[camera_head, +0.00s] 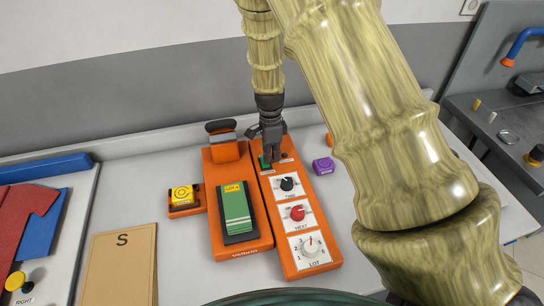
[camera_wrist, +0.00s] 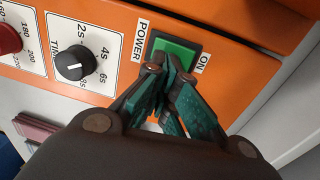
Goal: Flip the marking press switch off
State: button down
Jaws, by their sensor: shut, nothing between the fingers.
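The orange marking press (camera_head: 215,205) stands on the counter, with a control panel (camera_head: 272,200) along its right side. The green power switch (camera_wrist: 178,47) sits at the panel's far end, between the printed words POWER and ON in the wrist view. In the head view the switch (camera_head: 265,163) is small and partly hidden. My gripper (camera_wrist: 168,70) is shut and empty. Its fingertips overlap the edge of the switch in the wrist view; whether they touch it I cannot tell. In the head view my gripper (camera_head: 271,155) points down over the panel's far end.
The panel carries a black TIME dial (camera_head: 287,184), a red HEAT dial (camera_head: 297,212) and a white LOT dial (camera_head: 311,244). A yellow button box (camera_head: 183,196) is left of the press and a purple item (camera_head: 323,166) right of it. A brown sheet (camera_head: 120,265) lies front left.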

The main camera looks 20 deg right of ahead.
jog(key=shift+r, duration=0.1)
jog(key=r+p, duration=0.2)
jog(key=r, duration=0.1)
jog(key=r+p, duration=0.1)
jog(key=shift+s+r+p, duration=0.15)
jog(key=shift+s+p, duration=0.15)
jog(key=shift+s, duration=0.1)
jog(key=shift+b, duration=0.5)
notch_tip(320, 180, up, 9)
jog(key=s+b, duration=0.2)
jog(key=b, duration=0.1)
jog(key=shift+a+r, duration=0.15)
jog(key=shift+a, duration=0.1)
jog(key=shift+w, duration=0.1)
